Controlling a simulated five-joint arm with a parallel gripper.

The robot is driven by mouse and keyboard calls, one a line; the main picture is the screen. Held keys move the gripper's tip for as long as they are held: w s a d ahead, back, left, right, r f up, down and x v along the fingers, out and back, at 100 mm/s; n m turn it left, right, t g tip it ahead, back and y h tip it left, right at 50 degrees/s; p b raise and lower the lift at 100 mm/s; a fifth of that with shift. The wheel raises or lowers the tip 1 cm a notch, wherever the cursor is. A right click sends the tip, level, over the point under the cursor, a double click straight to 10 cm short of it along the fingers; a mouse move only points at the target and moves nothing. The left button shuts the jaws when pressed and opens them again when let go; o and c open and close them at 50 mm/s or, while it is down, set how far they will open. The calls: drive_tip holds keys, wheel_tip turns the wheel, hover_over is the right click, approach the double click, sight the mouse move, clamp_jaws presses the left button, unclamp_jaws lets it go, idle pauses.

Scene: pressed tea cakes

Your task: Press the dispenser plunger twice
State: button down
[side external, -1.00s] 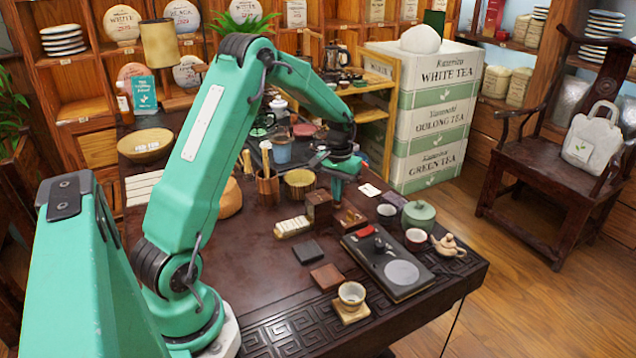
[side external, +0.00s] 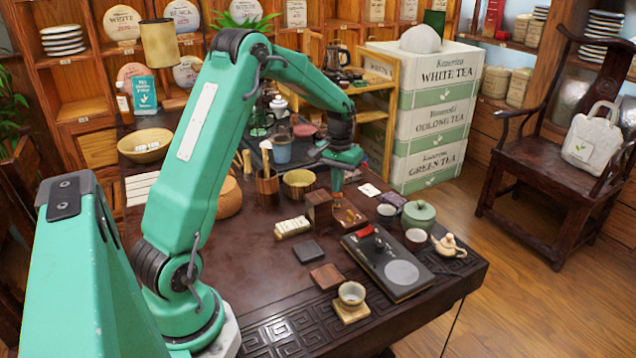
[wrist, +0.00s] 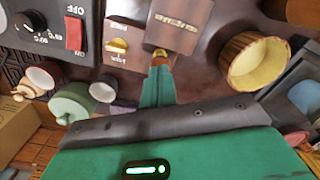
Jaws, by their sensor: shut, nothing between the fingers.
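A small reddish-brown block (side external: 351,218) with printed lettering stands near the table's middle. In the wrist view it carries a small brass piece (wrist: 117,45); I cannot tell for certain whether this is the dispenser plunger. A dark brown box (wrist: 182,24) with a gold label stands beside it, and also shows in the side view (side external: 318,206). My gripper (side external: 337,204) is shut and empty, pointing down close to these two. In the wrist view its orange tips (wrist: 160,58) are just below the dark box and right of the brass piece. Contact cannot be told.
A wooden pot (wrist: 252,62) is right of my gripper in the wrist view. Cups and a green lidded jar (side external: 418,214) stand at the right. The front-left tabletop (side external: 262,300) is clear.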

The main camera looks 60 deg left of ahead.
sight(338, 195)
drive_tip(key=shift+r, duration=1.45)
drive_tip(key=shift+s+d+r, duration=0.1)
drive_tip(key=shift+d+r, duration=0.25)
drive_tip(key=shift+r, duration=0.15)
drive_tip(key=s+d+r+m+t, duration=0.3)
drive_tip(key=s+d+r, duration=0.5)
drive_tip(key=d+r, duration=0.35)
drive_tip(key=s+d+m+t, duration=0.1)
drive_tip(key=s+d, duration=0.3)
drive_tip(key=s, duration=0.3)
drive_tip(key=s+d+r+m+t, duration=0.1)
drive_tip(key=s+d+m, duration=0.1)
drive_tip(key=s+d, duration=0.3)
drive_tip(key=shift+s+d+t, duration=0.15)
drive_tip(key=shift+s+t, duration=0.15)
drive_tip(key=shift+s, duration=0.65)
